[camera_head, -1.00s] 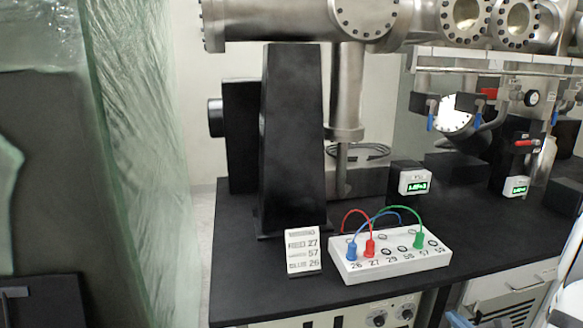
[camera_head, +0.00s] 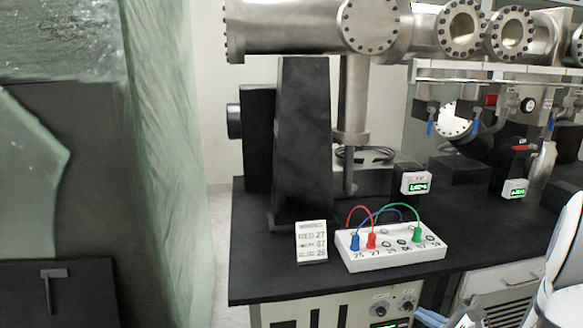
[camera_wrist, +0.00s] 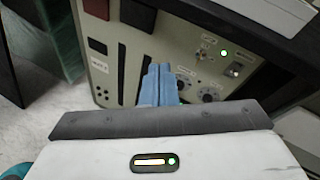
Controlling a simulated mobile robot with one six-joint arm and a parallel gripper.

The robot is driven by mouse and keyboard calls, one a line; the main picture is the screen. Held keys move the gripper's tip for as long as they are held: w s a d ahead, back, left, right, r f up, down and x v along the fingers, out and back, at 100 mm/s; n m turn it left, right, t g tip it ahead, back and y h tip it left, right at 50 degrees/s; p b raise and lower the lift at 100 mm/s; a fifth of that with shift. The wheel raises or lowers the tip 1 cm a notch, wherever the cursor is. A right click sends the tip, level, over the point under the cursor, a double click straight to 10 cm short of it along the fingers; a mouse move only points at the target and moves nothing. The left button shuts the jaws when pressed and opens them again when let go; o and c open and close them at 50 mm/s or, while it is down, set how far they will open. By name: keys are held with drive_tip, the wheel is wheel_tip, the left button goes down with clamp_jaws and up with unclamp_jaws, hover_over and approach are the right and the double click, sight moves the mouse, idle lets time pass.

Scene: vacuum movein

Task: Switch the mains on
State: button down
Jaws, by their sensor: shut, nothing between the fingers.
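The cream control panel (camera_wrist: 130,65) fills the upper middle of the wrist view. It carries a small toggle switch (camera_wrist: 203,52), a lit green lamp (camera_wrist: 223,52), another switch (camera_wrist: 235,70), and two round knobs, one of them here (camera_wrist: 208,92). The labels are too small to read, so I cannot tell which control is the mains. My gripper (camera_wrist: 158,82) has its blue fingers together and empty, in front of the panel and left of the knobs; contact cannot be judged. In the head view the panel (camera_head: 325,315) shows only its top, below the bench.
The black bench top (camera_head: 265,270) overhangs the panel. On it stand a white socket box (camera_head: 395,260) with red, blue and green leads and a white label card (camera_head: 311,242). A translucent green curtain (camera_head: 165,150) hangs at left. Pale floor (camera_wrist: 45,120) lies left of the panel.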

drive_tip(key=s+a+r+n+g+y+p, duration=0.1)
drive_tip(key=s+a+r+n+g+p, duration=0.3)
drive_tip(key=a+n, duration=0.4)
drive_tip(key=s+a+r+n+g+y+p, duration=0.1)
drive_tip(key=s+a+r+n+g+p, duration=0.1)
drive_tip(key=s+a+r+n+g, duration=0.5)
drive_tip(key=s+a+r+n+h+p, duration=0.1)
drive_tip(key=s+r+n+h+p, duration=0.4)
drive_tip(key=r+n+h, duration=0.4)
drive_tip(key=shift+s+a+r+n+t+p, duration=0.25)
drive_tip(key=shift+r+n+p, duration=0.5)
drive_tip(key=shift+n, duration=0.65)
drive_tip(key=shift+f, duration=0.1)
